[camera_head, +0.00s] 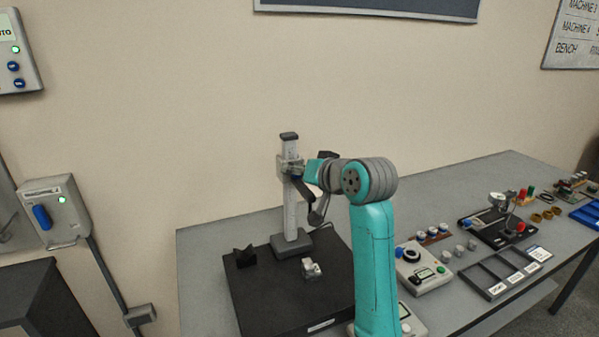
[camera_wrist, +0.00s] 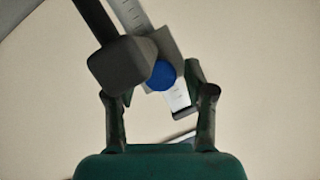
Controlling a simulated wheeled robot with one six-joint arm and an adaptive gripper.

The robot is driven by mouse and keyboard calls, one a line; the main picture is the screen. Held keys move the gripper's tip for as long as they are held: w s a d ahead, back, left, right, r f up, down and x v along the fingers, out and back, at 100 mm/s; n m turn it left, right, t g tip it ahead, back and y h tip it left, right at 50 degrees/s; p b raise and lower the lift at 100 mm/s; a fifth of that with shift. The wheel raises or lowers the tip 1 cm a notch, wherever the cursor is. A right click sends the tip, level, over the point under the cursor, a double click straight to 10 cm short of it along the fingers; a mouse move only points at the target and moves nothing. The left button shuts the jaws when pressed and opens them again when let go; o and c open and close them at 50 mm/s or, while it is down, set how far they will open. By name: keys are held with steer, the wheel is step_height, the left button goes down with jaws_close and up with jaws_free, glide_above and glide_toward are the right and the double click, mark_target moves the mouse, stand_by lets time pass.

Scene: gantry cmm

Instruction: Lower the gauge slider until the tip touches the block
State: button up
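The height gauge (camera_head: 290,210) stands upright on a dark plate, with a pale column and a grey base. Its slider (camera_head: 287,165) sits high on the column, well above the small silver block (camera_head: 311,269) on the plate. In the wrist view the slider (camera_wrist: 172,48) has a blue knob (camera_wrist: 161,76), with the scaled column behind. My gripper (camera_head: 302,172) is at the slider's right side. In the wrist view its fingers (camera_wrist: 160,92) stand apart on either side of the knob; a gap shows at the left. A dark part hides some of the left finger. The gauge tip is not clear.
The dark plate (camera_head: 265,310) also carries a black V-shaped block (camera_head: 244,256) at its left. A control box (camera_head: 424,267), a compartment tray (camera_head: 508,273) and small parts lie to the right of my arm. Bare table shows left of the plate.

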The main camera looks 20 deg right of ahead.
steer(key=c, duration=0.8)
step_height(320, 180, down, 16)
steer(key=shift+a+r, duration=0.1)
steer(key=shift+r, duration=0.1)
steer(key=shift+s, duration=0.1)
steer(key=o, duration=1.1)
steer(key=shift+f, duration=0.1)
steer(key=v, duration=1.2)
